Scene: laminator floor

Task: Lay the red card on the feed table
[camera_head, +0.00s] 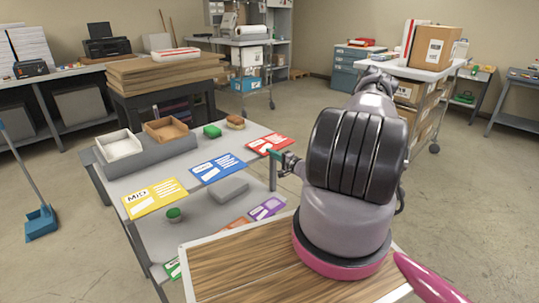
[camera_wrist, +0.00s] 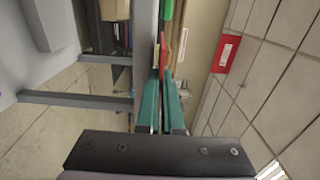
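The red card (camera_head: 270,143) lies face up at the far right edge of the grey table (camera_head: 215,219), partly past the edge. My gripper (camera_head: 281,158) is at the card's near right edge. In the wrist view, my gripper's teal fingers (camera_wrist: 161,100) are close together, with the red card (camera_wrist: 163,48) seen edge-on between their tips. The card seems to be still level with the tabletop. No surface is plainly marked as the feed table. A wood-topped surface with a white border (camera_head: 190,270) is in the foreground, partly hidden by my arm.
White (camera_head: 119,145) and brown (camera_head: 167,130) trays stand at the back. A cart with boxes (camera_head: 436,47) stands behind my arm.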

